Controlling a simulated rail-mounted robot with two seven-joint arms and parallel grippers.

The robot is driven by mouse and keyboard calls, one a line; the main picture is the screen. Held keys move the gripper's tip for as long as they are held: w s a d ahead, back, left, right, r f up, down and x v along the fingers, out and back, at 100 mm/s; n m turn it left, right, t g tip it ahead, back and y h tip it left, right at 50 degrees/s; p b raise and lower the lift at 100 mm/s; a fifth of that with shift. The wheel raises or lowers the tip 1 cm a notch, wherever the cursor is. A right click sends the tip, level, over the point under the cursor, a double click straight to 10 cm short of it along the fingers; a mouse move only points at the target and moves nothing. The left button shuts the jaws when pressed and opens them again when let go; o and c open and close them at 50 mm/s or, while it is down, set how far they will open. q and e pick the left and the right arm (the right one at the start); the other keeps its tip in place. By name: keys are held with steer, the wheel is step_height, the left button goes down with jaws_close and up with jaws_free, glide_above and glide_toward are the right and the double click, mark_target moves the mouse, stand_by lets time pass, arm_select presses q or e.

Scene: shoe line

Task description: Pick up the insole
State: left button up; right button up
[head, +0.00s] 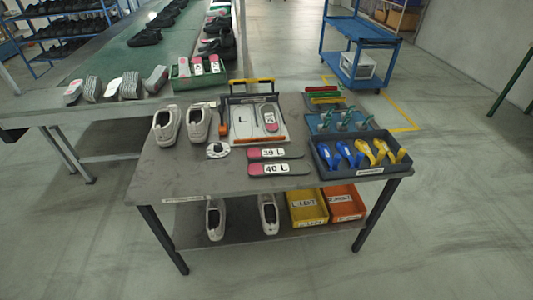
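A dark insole with a pink heel end and a white label reading 39 L (293,154) lies flat on the grey table. A similar insole labelled 40 L (295,171) lies just in front of it. Another insole, grey and pink with a white label (269,118), lies in the right half of a white tray marked L (242,134) at the back middle of the table. Neither of my grippers shows in the head view.
Two grey shoes (167,125) stand at the table's left. A round white disc (218,151) lies left of the insoles. A dark tray (364,172) of blue and yellow tools stands right, before a blue tray (318,130). The front left tabletop is clear.

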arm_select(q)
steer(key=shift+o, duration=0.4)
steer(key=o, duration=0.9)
